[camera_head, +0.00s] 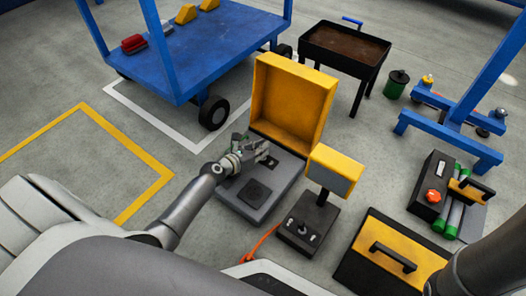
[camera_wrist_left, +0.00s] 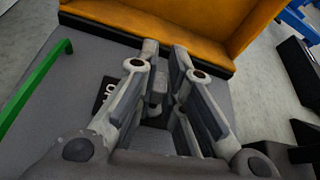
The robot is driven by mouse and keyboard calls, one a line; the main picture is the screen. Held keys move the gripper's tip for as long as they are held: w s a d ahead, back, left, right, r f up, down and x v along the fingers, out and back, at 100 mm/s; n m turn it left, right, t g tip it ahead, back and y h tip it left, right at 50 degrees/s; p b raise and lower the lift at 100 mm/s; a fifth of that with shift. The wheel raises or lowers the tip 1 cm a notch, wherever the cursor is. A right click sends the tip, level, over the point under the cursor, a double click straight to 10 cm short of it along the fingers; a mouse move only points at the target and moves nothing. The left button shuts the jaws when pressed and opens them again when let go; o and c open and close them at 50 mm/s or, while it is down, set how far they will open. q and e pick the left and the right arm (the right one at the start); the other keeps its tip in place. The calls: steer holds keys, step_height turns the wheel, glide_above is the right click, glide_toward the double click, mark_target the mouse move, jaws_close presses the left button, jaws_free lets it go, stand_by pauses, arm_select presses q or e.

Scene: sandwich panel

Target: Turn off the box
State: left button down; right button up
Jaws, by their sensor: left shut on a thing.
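The grey box (camera_head: 278,191) stands on the floor with its yellow lid (camera_head: 293,100) open at the back. A dark square patch and a raised pad show on its top panel. My left gripper (camera_head: 268,156) is over the rear part of the panel. In the left wrist view the gripper (camera_wrist_left: 165,75) has its fingers close together, shut on a small grey part of the box, probably a switch, mostly hidden between them. A black label (camera_wrist_left: 104,94) with white letters, partly covered, lies beside the fingers. A green bar (camera_wrist_left: 35,85) runs along the left. My right gripper is not in view.
A black device with a yellow-framed screen (camera_head: 333,172) stands close to the right of the box. A yellow-black case (camera_head: 385,262) and a case with a red knob (camera_head: 433,197) are farther right. A blue cart (camera_head: 190,50) and black brazier (camera_head: 345,48) stand behind.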

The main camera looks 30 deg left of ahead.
arm_select(q)
steer(key=shift+f, duration=0.1)
steer(key=c, duration=1.5)
jaws_free()
steer(key=shift+s, duration=0.1)
steer(key=v, duration=1.2)
steer(key=shift+a, duration=0.2)
